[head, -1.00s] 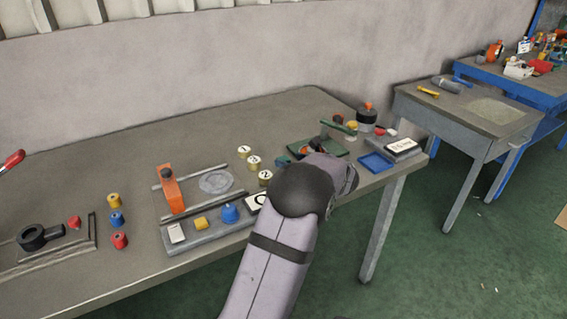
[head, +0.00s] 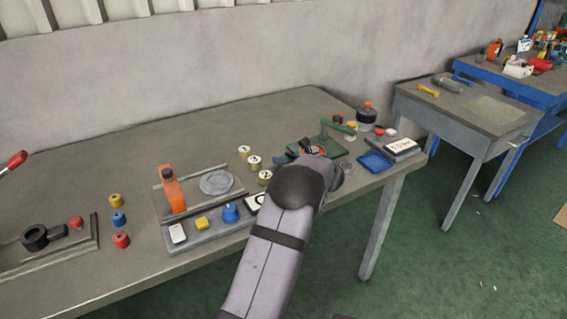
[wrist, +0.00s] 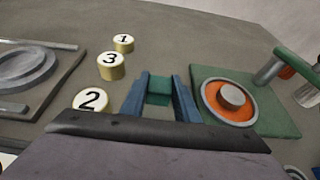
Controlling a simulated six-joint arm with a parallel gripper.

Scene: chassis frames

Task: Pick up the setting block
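A small teal-green block (wrist: 159,85), which I take to be the setting block, stands on the grey table in the wrist view. It lies between the two blue fingers of my gripper (wrist: 160,92), with a finger along each side. The gaps at its sides look very small, and I cannot tell whether the fingers press on it. In the head view my own arm and wrist cover most of the gripper, and the block cannot be made out clearly there.
Numbered cylinders (wrist: 111,66) stand left of my gripper. A green plate with an orange ring (wrist: 228,102) lies close on the right. A blue tray (head: 376,162) sits near the table's right edge. Open table lies beyond the fingers.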

